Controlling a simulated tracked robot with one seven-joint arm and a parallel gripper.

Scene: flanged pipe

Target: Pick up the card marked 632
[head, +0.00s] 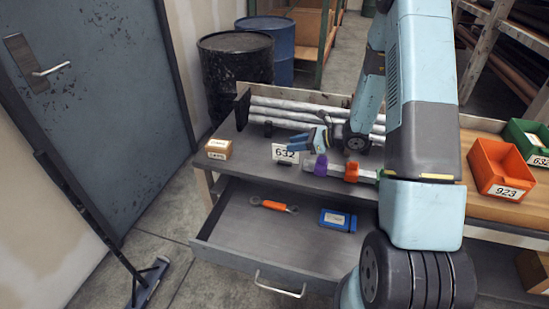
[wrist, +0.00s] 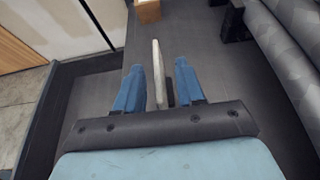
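The white card marked 632 (head: 285,153) stands upright in a small dark base on the grey workbench top, in front of the pipes. In the wrist view the card (wrist: 157,72) is seen nearly edge-on, as a thin pale strip. My gripper (head: 296,144) is low over the bench at the card's right side. In the wrist view the blue fingers of my gripper (wrist: 160,66) are apart, one on each side of the card. A gap shows between the card and the right finger; contact on the left is hard to tell.
Grey pipes (head: 280,116) lie behind the card. A small cardboard box (head: 219,149) stands left. A purple-and-red flanged piece (head: 335,170) lies right. The open drawer (head: 235,228) holds an orange-handled wrench (head: 272,205) and a blue box (head: 338,220). An orange bin (head: 497,163) is marked 923.

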